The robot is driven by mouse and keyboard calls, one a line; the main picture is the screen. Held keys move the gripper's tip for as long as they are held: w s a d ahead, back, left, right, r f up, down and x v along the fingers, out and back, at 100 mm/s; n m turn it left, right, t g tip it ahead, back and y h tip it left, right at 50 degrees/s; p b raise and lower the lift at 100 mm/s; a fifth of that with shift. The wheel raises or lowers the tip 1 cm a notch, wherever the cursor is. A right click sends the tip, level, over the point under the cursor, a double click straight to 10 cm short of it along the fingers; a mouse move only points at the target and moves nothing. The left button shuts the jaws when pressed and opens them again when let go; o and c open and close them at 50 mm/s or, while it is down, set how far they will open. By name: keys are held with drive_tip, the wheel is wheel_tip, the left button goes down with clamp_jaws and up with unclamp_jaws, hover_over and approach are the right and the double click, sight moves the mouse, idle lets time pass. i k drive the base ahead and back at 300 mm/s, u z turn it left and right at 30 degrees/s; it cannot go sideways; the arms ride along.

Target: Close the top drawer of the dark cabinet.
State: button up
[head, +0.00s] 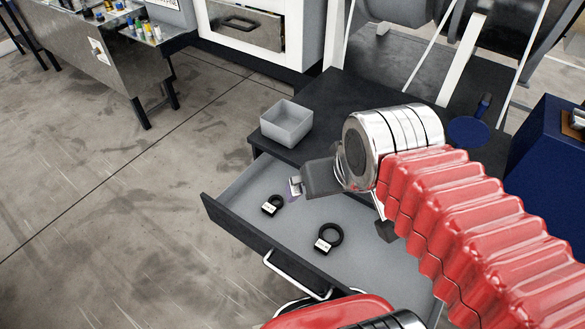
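The dark cabinet (345,100) stands in the middle of the head view. Its drawer (228,222) is pulled out, with a dark front, a light grey inside and a pale bar handle (297,276) on the front. My gripper (340,208) is over the open drawer, its two dark fingers spread wide apart with nothing between them. One finger points left, the other toward the lower right. Whether the fingers touch the drawer I cannot tell. My arm hides the drawer's right part, and my red parts cover the area below the handle.
Two black rings with pale tags, one (271,206) left and one (328,239) right, lie in the drawer. A grey open box (287,124) sits on the cabinet top near its left edge. A blue block (550,150) stands right. Floor left of the drawer is clear.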

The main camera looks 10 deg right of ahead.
sight(286, 240)
drive_tip(key=u, duration=0.75)
drive_tip(key=k, duration=0.6)
drive_tip(key=u, duration=1)
drive_tip(key=k, duration=0.8)
drive_tip(key=u, duration=0.25)
drive_tip(key=i, duration=1.2)
drive_tip(key=u, duration=0.25)
